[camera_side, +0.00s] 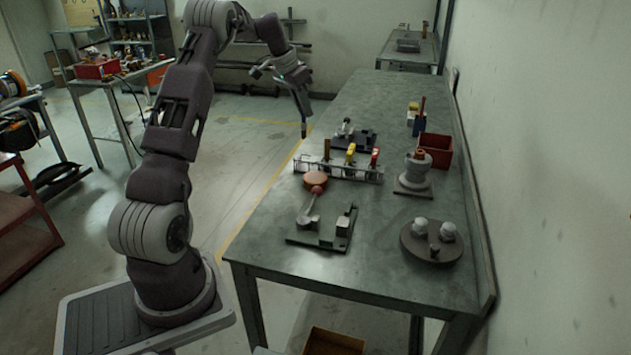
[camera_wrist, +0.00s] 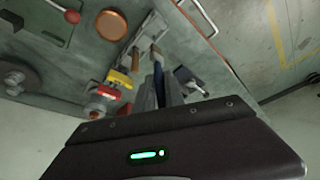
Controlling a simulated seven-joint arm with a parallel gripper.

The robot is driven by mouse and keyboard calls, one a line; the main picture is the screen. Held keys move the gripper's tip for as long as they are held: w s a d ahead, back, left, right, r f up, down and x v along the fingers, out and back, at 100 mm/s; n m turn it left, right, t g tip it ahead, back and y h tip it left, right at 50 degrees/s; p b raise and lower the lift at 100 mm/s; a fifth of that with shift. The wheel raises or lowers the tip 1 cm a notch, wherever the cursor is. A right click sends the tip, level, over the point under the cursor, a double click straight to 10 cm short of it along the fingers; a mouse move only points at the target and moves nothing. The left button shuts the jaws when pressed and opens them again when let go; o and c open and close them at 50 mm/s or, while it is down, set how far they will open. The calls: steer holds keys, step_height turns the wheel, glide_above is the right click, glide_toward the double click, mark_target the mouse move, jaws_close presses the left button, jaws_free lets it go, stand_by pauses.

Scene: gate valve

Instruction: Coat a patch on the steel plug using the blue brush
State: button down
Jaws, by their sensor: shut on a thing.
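My gripper (camera_side: 303,127) is above the left edge of the bench, pointing down. It is shut on the blue brush (camera_wrist: 158,74), whose blue part shows between the fingers in the wrist view; a brownish tip points away from me. The brush is clear of the bench. I cannot tell for certain which part is the steel plug. A silvery rounded piece (camera_side: 345,127) sits on a small dark plate behind the rack, and a green-based fixture (camera_side: 322,238) with a pale metal piece and a red-knobbed lever stands at the front.
A metal rack (camera_side: 310,166) holds brown, yellow and red-handled tools beside my gripper. An orange-brown disc (camera_side: 316,179) lies in front. A grey valve body (camera_side: 415,176), a round flange (camera_side: 417,247) and a red bin (camera_side: 437,146) stand to the right.

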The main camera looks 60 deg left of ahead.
stand_by(0.4)
steer(key=s+d, duration=0.1)
steer(key=d, duration=0.8)
step_height(320, 180, down, 7)
steer(key=shift+s+d+r, duration=0.2)
steer(key=shift+f, duration=0.65)
stand_by(1.4)
step_height(320, 180, up, 7)
stand_by(0.6)
steer(key=shift+r, duration=0.1)
stand_by(0.3)
